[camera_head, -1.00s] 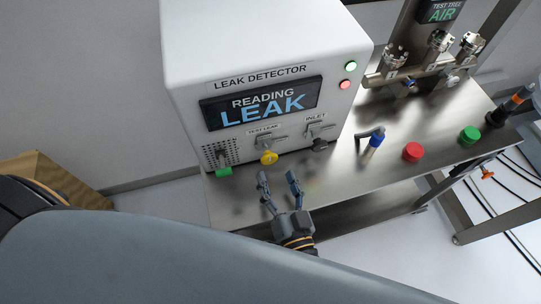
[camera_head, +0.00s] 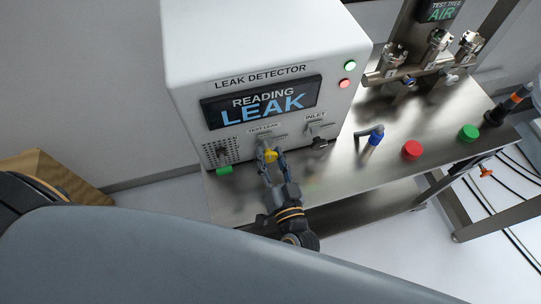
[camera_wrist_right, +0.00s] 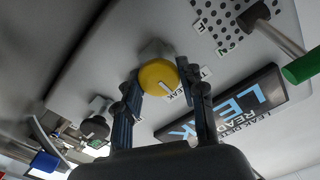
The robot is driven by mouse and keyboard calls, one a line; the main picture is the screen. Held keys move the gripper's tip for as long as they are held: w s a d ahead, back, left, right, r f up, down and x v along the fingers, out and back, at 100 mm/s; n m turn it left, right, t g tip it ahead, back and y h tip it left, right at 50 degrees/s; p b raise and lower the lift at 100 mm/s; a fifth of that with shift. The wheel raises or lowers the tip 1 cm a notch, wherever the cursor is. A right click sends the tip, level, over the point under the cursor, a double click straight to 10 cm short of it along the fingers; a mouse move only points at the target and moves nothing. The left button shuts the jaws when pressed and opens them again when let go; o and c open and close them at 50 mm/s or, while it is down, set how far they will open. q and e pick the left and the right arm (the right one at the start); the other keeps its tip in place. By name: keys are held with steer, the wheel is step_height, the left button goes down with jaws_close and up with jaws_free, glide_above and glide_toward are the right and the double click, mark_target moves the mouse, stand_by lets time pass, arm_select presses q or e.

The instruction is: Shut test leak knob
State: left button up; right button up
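The white leak detector (camera_head: 255,45) stands on a metal table, with its screen reading LEAK. Its yellow test leak knob (camera_head: 270,155) sits below the TEST LEAK label; it also shows in the right wrist view (camera_wrist_right: 158,76), with a white line on its face. My right gripper (camera_head: 273,156) has its two fingers on either side of the yellow knob, close against it. In the right wrist view the gripper (camera_wrist_right: 160,85) frames the knob between its fingertips, with little or no gap. My left gripper is not in view.
The black inlet knob (camera_head: 320,142) is to the right of the yellow knob, and a green handle (camera_head: 224,171) is to its left. A blue-capped part (camera_head: 376,137), a red knob (camera_head: 412,150) and a green knob (camera_head: 468,133) stand on the table to the right.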

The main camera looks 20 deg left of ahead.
steer(key=shift+m, duration=0.4)
steer(key=m, duration=0.2)
steer(key=shift+m, duration=0.4)
steer(key=m, duration=0.4)
steer(key=shift+d+f+m, duration=0.1)
steer(key=shift+f+m, duration=0.05)
steer(key=shift+m, duration=0.15)
steer(key=m+b, duration=0.1)
steer(key=m, duration=0.4)
steer(key=shift+f+b, duration=0.1)
steer(key=shift+b, duration=0.25)
steer(key=shift+m+b, duration=0.5)
steer(key=shift+m, duration=1.7)
steer(key=o, duration=1.2)
